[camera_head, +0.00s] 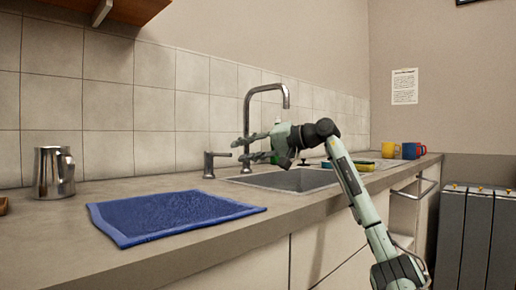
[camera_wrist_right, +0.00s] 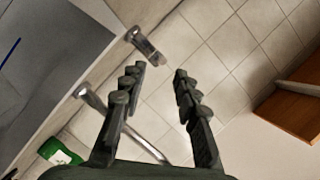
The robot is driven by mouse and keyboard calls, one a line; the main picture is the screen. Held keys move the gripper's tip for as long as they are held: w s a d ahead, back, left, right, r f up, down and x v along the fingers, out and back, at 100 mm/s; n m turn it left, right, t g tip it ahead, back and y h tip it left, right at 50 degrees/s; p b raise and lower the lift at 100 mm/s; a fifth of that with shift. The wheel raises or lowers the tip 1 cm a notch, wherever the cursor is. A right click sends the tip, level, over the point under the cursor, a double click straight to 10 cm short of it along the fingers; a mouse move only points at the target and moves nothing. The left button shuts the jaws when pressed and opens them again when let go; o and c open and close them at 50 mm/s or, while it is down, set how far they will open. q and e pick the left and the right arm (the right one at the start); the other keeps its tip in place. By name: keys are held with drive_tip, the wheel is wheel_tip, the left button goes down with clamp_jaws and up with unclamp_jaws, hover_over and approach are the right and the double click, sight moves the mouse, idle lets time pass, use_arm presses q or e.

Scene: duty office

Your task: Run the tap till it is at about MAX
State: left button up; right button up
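The chrome tap (camera_head: 247,112) rises behind the sink (camera_head: 290,180), its spout bent over to the right. No water stream is visible at its spout. A short chrome lever post (camera_head: 209,164) stands on the counter left of the tap; it also shows in the right wrist view (camera_wrist_right: 145,45), beyond my fingertips. My right gripper (camera_head: 240,148) reaches left across the sink in front of the tap. Its fingers are apart and empty in the right wrist view (camera_wrist_right: 158,73), pointing towards the lever but not touching it. The sink's bottom is hidden. No MAX mark is readable. My left gripper is out of view.
A steel jug (camera_head: 53,173) and a blue mat (camera_head: 170,215) lie on the counter at left. A green bottle (camera_wrist_right: 58,152) is close beside the tap. Yellow (camera_head: 390,150) and red-blue mugs (camera_head: 412,151) stand at the far right. A wooden cupboard (camera_head: 125,8) hangs above.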

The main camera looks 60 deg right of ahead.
drive_tip(key=v, duration=0.5)
idle(0.6)
